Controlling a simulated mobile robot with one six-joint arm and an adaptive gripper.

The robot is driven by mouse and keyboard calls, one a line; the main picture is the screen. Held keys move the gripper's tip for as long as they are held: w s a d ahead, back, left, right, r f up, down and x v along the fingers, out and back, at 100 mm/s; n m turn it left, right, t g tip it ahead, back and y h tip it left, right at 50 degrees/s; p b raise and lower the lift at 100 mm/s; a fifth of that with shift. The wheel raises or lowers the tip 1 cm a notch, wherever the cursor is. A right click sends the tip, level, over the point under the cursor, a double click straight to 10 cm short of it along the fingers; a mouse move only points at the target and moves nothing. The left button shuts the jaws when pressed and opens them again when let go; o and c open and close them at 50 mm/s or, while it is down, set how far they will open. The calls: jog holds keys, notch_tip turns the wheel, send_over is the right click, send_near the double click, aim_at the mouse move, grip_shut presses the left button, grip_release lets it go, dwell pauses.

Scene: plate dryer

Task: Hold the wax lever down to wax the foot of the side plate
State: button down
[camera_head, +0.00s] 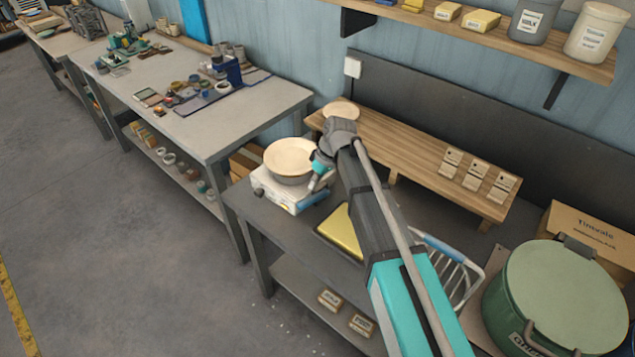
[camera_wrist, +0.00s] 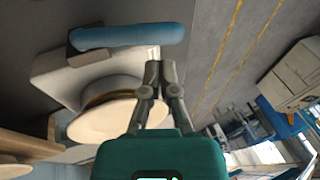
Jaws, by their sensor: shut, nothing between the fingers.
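The waxing unit is a small white box (camera_head: 272,192) on the dark bench, with a round pan on top. The side plate (camera_head: 290,155), cream and round, rests over the pan; it also shows in the wrist view (camera_wrist: 95,128). The wax lever (camera_head: 315,199) is a blue bar at the unit's right front side; it lies across the top of the wrist view (camera_wrist: 130,36). My gripper (camera_head: 315,185) is shut and empty, its tips pointing down at the lever. In the wrist view its fingertips (camera_wrist: 154,62) end close by the lever's right part. I cannot tell whether they touch.
A wooden rack (camera_head: 420,150) with small labelled blocks and another round plate (camera_head: 341,109) stands behind. A yellow slab in a tray (camera_head: 342,232) lies right of the unit. A wire rack (camera_head: 455,268) and green drum (camera_head: 560,295) stand further right. Open floor lies at left.

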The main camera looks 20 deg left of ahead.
aim_at(308, 201)
jog(key=shift+b+x, duration=1.95)
jog(key=shift+x, duration=0.5)
jog(key=shift+d+f, duration=0.15)
